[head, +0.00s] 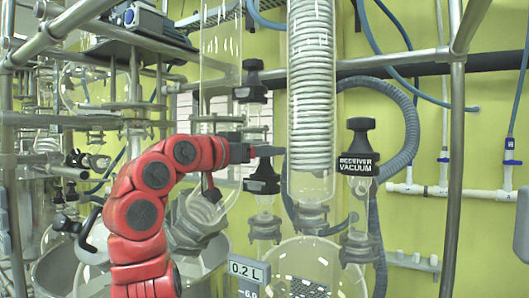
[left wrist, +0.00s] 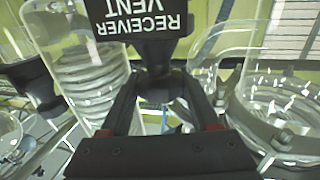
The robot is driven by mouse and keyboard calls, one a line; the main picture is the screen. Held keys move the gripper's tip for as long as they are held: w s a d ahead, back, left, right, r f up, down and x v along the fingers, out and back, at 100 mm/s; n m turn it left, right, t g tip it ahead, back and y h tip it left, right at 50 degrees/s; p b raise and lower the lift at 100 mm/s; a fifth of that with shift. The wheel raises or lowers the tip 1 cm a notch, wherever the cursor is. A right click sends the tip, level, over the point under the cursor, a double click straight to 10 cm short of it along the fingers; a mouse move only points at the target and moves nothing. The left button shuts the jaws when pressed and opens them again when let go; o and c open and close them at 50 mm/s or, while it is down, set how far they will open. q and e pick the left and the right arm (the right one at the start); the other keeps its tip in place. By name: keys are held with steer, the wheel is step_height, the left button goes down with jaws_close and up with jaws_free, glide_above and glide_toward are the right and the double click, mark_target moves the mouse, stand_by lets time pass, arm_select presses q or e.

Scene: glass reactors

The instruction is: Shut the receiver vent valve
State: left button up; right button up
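The receiver vent valve (head: 262,180) is a black-topped valve on a glass fitting, just below my left gripper in the head view. In the left wrist view its label RECEIVER VENT (left wrist: 140,18) shows upside down, with the black handle below it. My left gripper (head: 268,151), on a red arm, is at the handle, which it mostly hides in the head view. In the left wrist view the two black fingers (left wrist: 158,98) stand apart on either side of the handle; whether they press on it is unclear. My right gripper is not in view.
The receiver vacuum valve (head: 358,150) stands to the right. A coiled glass condenser (head: 312,85) hangs close beside my gripper. Another black valve (head: 252,82) is above. Metal posts (head: 456,170) and a grey hose (head: 405,110) stand at the right; a 0.2 L display (head: 247,271) is below.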

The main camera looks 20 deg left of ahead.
arm_select(q)
steer(key=c, duration=0.5)
steer(key=shift+a+m+g+h, duration=0.15)
steer(key=shift+m+g+h, duration=0.15)
steer(key=shift+m+h, duration=0.3)
steer(key=m+g+h+p, duration=0.2)
steer(key=p, duration=0.2)
steer(key=m+g+h+p, duration=0.2)
steer(key=g+h+p, duration=0.1)
steer(key=p, duration=0.2)
steer(key=m+g+h+p, duration=0.2)
steer(key=h+p, duration=0.1)
steer(key=p, duration=0.1)
steer(key=shift+r+m, duration=0.25)
steer(key=shift+m, duration=0.15)
steer(key=shift+f+g+p, duration=0.3)
steer(key=shift+g+p, duration=0.2)
steer(key=shift+p, duration=0.15)
steer(key=o, duration=1.1)
